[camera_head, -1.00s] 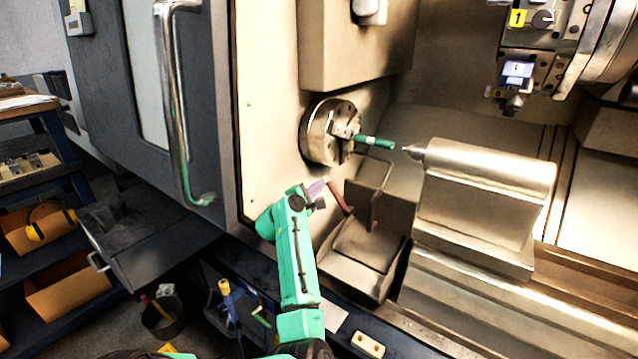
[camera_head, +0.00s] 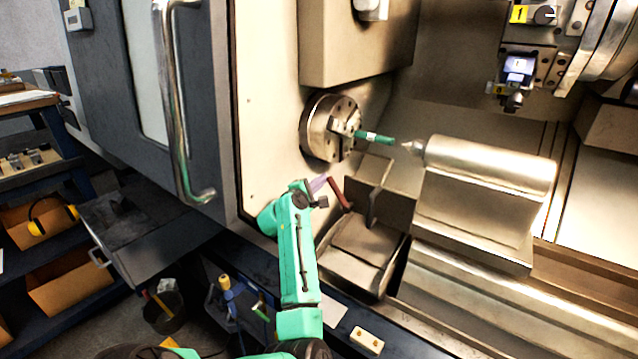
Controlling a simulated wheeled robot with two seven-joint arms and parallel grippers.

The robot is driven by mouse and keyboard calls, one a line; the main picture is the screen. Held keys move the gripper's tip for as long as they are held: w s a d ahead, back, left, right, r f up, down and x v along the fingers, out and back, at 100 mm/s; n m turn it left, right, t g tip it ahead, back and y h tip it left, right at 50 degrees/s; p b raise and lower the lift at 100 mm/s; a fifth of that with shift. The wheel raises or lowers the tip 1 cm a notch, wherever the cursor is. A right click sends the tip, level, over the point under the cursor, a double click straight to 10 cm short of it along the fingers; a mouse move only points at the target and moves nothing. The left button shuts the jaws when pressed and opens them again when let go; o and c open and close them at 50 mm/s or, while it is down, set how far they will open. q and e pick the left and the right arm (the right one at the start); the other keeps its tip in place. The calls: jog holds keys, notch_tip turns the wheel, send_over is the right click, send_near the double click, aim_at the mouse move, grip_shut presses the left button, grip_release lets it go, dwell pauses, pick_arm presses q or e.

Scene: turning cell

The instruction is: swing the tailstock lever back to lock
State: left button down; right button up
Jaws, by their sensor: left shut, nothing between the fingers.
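The tailstock (camera_head: 487,205) is a bare metal block on the right, with its pointed centre facing the chuck. A slim dark-red bar (camera_head: 340,193), which looks like the lever handle, slants down to the right above the open metal tray. Its pivot and its link to the tailstock cannot be made out. My left gripper (camera_head: 318,184), with purplish fingers at the end of the green arm, is shut and empty just left of the bar's upper end. Whether they touch cannot be told. My right gripper is out of view.
The chuck (camera_head: 322,127) holds a green workpiece (camera_head: 374,137) whose free end is close to the tailstock centre. The tool turret (camera_head: 540,60) is at upper right. The open door with its handle (camera_head: 180,110) stands left. An open metal tray (camera_head: 362,245) lies below the bar.

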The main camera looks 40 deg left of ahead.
pick_arm(q)
jog(key=d+r+m+t+p, duration=0.1)
jog(key=d+r+m, duration=0.2)
jog(key=d+m, duration=0.3)
jog(key=shift+w+m+y+p, duration=0.3)
jog(key=shift+m+p, duration=0.1)
jog(key=shift+m, duration=0.2)
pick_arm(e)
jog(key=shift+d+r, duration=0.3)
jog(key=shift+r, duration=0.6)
pick_arm(q)
jog(key=shift+d+r, duration=0.1)
